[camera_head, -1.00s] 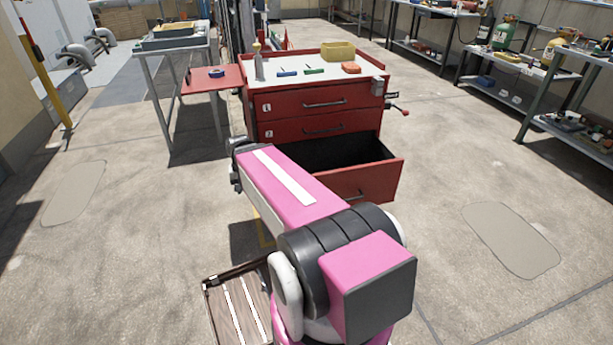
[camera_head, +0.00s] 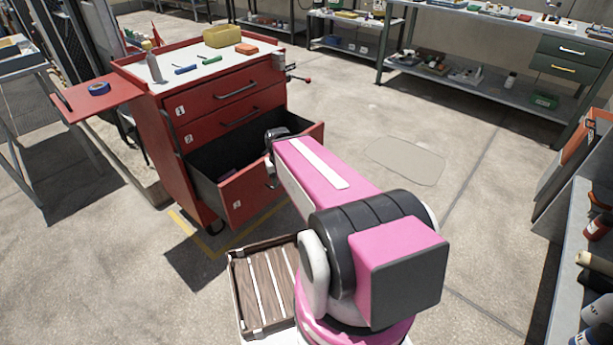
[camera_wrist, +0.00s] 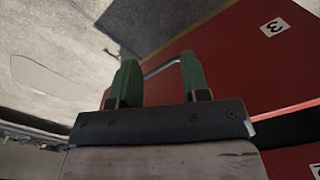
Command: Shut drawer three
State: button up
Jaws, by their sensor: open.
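The red tool cabinet (camera_head: 175,125) stands left of centre in the head view, with two shut drawers marked 1 and 2. Drawer three (camera_head: 238,199) below them is pulled well out, its dark inside showing. In the wrist view its red front (camera_wrist: 245,65) carries a label "3" (camera_wrist: 272,27). The drawer's grey handle (camera_wrist: 163,67) shows between and beyond the green fingers. My gripper (camera_wrist: 157,80) is open, with its two fingers apart close to the drawer front. I cannot tell whether they touch it. In the head view my arm hides part of the drawer front and the fingers.
A yellow bin (camera_head: 222,37), an orange item (camera_head: 246,48) and small tools lie on the cabinet top. A red side shelf (camera_head: 97,97) holds a blue roll. A slatted crate (camera_head: 240,305) sits beside my base. Open floor (camera_head: 350,120) lies right of the cabinet.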

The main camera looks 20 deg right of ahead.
aim_at(239, 198)
jog(key=k+j+z, duration=0.35)
jog(key=j, duration=0.2)
jog(key=k+j+z, duration=0.2)
jog(key=j+z, duration=0.15)
jog(key=j, duration=0.2)
jog(key=k+j+z, duration=0.3)
jog(key=k+j, duration=0.45)
jog(key=j, duration=0.15)
